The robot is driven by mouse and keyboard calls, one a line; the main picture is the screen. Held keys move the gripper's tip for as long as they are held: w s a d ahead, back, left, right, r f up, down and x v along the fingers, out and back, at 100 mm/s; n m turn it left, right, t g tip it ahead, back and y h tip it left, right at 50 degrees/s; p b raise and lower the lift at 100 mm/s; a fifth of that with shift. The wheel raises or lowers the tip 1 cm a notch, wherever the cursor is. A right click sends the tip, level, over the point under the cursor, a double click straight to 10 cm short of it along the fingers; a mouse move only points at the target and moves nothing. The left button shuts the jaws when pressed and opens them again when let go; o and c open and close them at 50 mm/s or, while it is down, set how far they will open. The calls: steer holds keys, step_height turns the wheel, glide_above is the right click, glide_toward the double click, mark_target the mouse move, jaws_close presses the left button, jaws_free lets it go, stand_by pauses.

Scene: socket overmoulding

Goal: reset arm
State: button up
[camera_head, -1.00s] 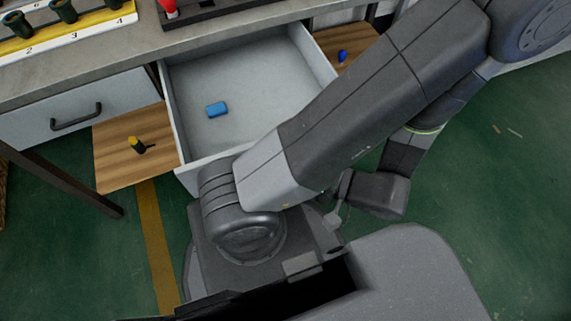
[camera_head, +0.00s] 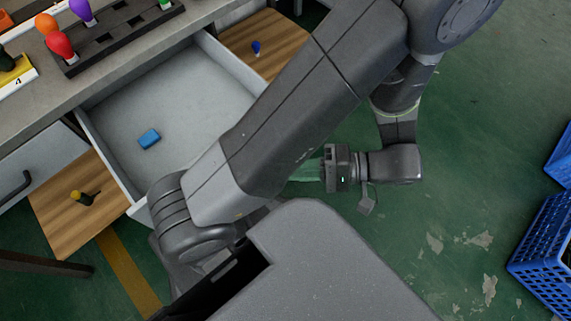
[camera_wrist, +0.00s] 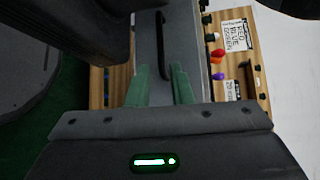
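My gripper (camera_head: 303,172) is held in the air in front of the open drawer, partly hidden behind my own arm in the head view. In the wrist view my gripper (camera_wrist: 160,75) has its two green fingers apart, with nothing between the tips. The arm is bent, its upper link passing over the right part of the drawer. A black drawer handle (camera_wrist: 161,40) shows beyond the fingers in the wrist view.
The open drawer (camera_head: 205,75) holds a blue block (camera_head: 149,138). Wooden boards flank it, with a yellow-topped peg (camera_head: 80,197) and a blue peg (camera_head: 256,47). A rack (camera_head: 110,38) stands on the bench. Blue crates (camera_head: 545,255) stand right; floor between is clear.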

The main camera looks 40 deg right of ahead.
steer(key=b+x, duration=0.2)
steer(key=x, duration=1.2)
steer(key=shift+w+r+b, duration=0.1)
steer(key=shift+r+b, duration=0.05)
steer(key=shift+b, duration=0.2)
steer(key=shift+w, duration=0.1)
